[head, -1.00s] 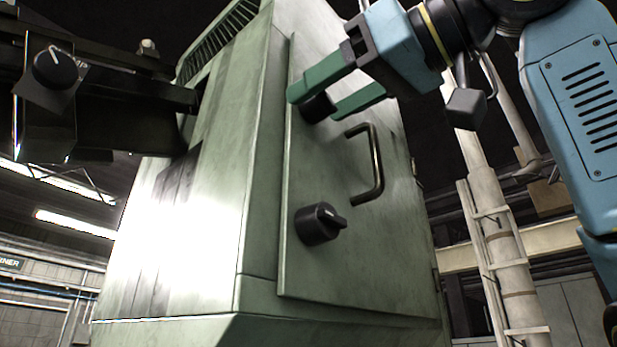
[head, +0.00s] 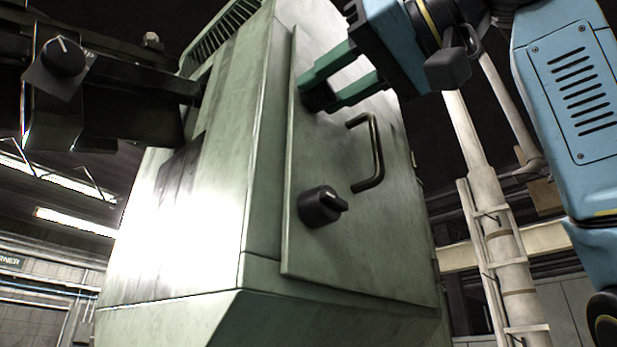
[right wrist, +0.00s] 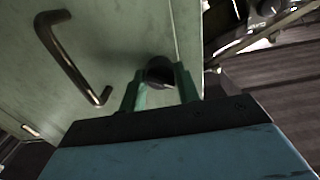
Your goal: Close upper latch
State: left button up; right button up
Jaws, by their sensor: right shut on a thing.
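The upper latch (head: 319,98) is a dark round knob on the green cabinet door (head: 365,240). In the head view my right gripper (head: 318,93) covers most of it. My right gripper has its two green fingers on either side of the latch and is shut on it. In the right wrist view the dark latch (right wrist: 160,72) sits between the fingertips. Its exact turn angle is hard to make out. The lower latch (head: 322,206) is a black knob with a raised grip, below the handle. My left gripper is not in view.
A curved metal door handle (head: 376,160) stands out from the door between the latches, close below my right fingers; it also shows in the right wrist view (right wrist: 70,55). A dark machine arm with a knob (head: 62,57) is at the upper left. A pale column (head: 500,230) stands at the right.

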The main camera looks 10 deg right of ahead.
grip_shut()
jog(key=shift+r+n+p, duration=0.15)
jog(key=shift+n+p, duration=0.5)
jog(key=shift+n, duration=0.85)
jog(key=n, duration=0.4)
jog(key=shift+n, duration=0.4)
jog(key=o, duration=0.9)
grip_release()
jog(key=shift+o, duration=0.2)
jog(key=v, duration=0.8)
